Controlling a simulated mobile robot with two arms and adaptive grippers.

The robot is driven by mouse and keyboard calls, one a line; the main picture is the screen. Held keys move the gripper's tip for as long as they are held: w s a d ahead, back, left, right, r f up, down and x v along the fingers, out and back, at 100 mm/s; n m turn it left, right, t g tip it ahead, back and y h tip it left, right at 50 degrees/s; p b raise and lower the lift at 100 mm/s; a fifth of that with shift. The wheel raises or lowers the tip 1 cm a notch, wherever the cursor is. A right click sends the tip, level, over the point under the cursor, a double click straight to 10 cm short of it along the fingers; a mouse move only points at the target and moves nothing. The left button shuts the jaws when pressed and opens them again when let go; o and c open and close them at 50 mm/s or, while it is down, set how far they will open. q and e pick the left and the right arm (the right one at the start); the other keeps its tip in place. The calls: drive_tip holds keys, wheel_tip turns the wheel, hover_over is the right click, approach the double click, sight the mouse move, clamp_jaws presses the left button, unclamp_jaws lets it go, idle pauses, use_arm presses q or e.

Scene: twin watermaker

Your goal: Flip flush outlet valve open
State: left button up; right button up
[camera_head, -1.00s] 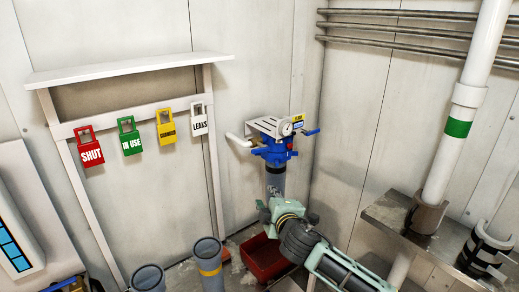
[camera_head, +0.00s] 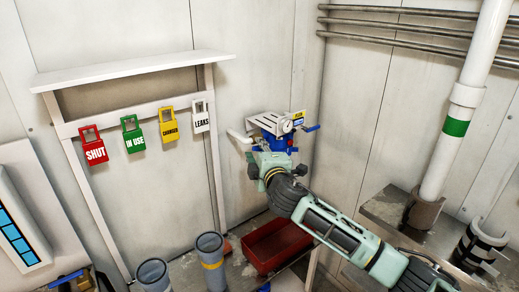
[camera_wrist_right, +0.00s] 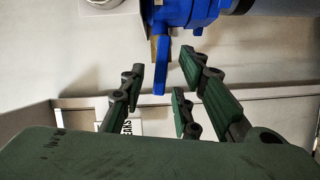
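A blue valve assembly (camera_head: 270,124) with a white bracket, a gauge and a yellow label stands near the wall corner in the head view. A small blue lever (camera_head: 312,128) sticks out on its right. In the right wrist view, a flat blue handle (camera_wrist_right: 161,68) hangs from a blue valve body (camera_wrist_right: 185,14). My right gripper (camera_head: 258,164) covers the lower part of the assembly in the head view. Its dark green fingers (camera_wrist_right: 158,88) are spread apart in the wrist view, with the handle's end near the gap between them. No contact shows. My left gripper is out of view.
A red bin (camera_head: 262,262) sits below my right arm. Grey pipes (camera_head: 209,262) stand at the bottom. A white shelf frame (camera_head: 135,72) with coloured tags is on the left wall. A thick white pipe (camera_head: 464,100) rises from a metal ledge at right.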

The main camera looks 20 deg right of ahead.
drive_tip(key=shift+w, duration=0.15)
drive_tip(key=shift+c, duration=0.2)
clamp_jaws()
drive_tip(key=shift+f+n+t+b, duration=0.3)
drive_tip(key=shift+f+n+b, duration=0.1)
drive_tip(key=shift+n+b, duration=0.5)
drive_tip(key=shift+o, duration=0.2)
unclamp_jaws()
